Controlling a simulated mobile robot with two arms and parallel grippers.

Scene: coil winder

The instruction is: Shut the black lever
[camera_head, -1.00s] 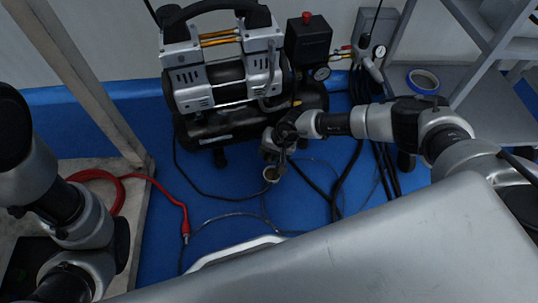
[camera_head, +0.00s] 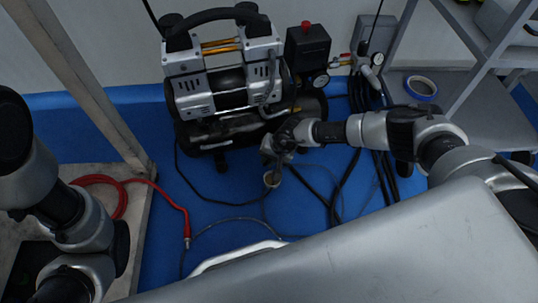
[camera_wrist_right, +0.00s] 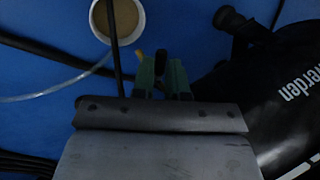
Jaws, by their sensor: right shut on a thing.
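My right gripper reaches in low at the front of the compressor tank; in the right wrist view its green fingertips (camera_wrist_right: 162,74) are closed around a small dark part, which I take to be the black lever (camera_wrist_right: 161,57). A small yellow part shows just left of the fingers. In the head view the lever is hidden behind my right wrist. The black and silver compressor (camera_head: 222,85) stands upright on the blue floor; its tank (camera_wrist_right: 285,95) also shows at the right of the wrist view. My left arm shows at the left, but its gripper is not in view.
Black hoses (camera_head: 345,185) run along the floor to the right. A red hose (camera_head: 165,195) lies at left. A grey shelf (camera_head: 470,105) stands at right.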

